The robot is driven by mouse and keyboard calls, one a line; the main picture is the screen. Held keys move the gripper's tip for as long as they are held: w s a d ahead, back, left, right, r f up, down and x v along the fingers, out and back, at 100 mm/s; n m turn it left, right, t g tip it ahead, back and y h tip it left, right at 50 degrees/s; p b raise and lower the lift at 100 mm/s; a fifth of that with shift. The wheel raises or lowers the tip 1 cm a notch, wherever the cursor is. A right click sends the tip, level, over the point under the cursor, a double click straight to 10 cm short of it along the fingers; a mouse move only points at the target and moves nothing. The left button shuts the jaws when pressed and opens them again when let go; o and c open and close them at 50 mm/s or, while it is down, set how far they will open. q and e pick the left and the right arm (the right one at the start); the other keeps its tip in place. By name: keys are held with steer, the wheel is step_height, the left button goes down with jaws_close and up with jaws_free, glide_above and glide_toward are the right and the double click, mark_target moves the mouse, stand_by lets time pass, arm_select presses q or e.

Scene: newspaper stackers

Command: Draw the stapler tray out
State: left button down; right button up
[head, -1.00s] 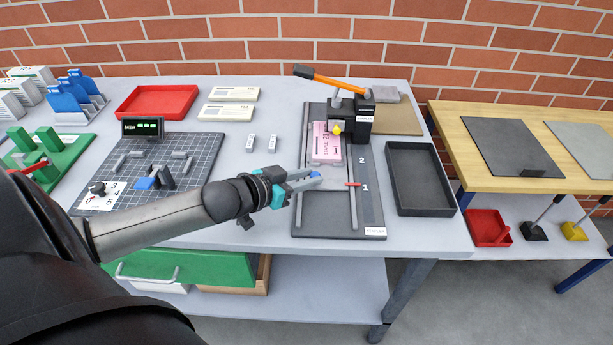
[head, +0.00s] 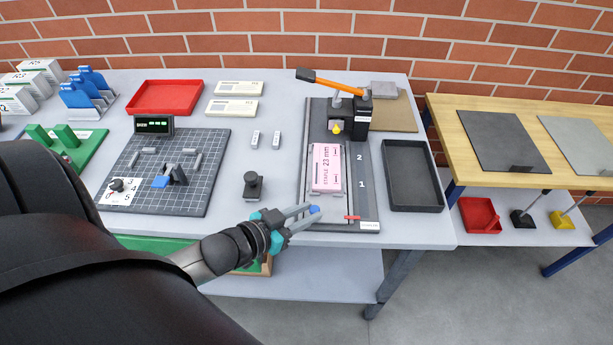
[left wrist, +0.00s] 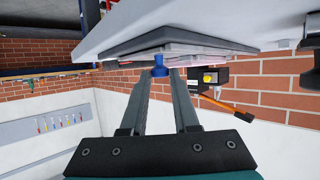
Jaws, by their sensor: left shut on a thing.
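The stapler (head: 370,200) is a dark bed with rails, marked 1 and 2, and a black head (head: 357,114) with an orange lever at its back. Its grey tray (head: 322,207) carries a pink block (head: 326,167) reading "STAPLE 23 mm", which lies clear in front of the head. My left gripper (head: 315,209) is shut on the tray's blue knob (head: 314,210) at the front end. The left wrist view shows the blue knob (left wrist: 160,66) between the fingertips, below the tray's edge in that picture. My right gripper is not in view.
An empty dark tray (head: 413,176) stands right of the stapler. A small black knobbed object (head: 254,185) stands left of it, near two small grey pieces (head: 265,139). A gridded board (head: 200,182) is further left. The table's front edge lies close below the gripper.

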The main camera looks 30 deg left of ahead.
arm_select(q)
steer(key=shift+s+d, duration=0.2)
steer(key=shift+s, duration=0.05)
steer(key=shift+d+f, duration=0.1)
steer(key=c, duration=0.7)
jaws_free()
steer(key=shift+s, duration=0.1)
steer(key=shift+s, duration=0.1)
steer(key=p+v, duration=0.2)
steer(key=v, duration=1.3)
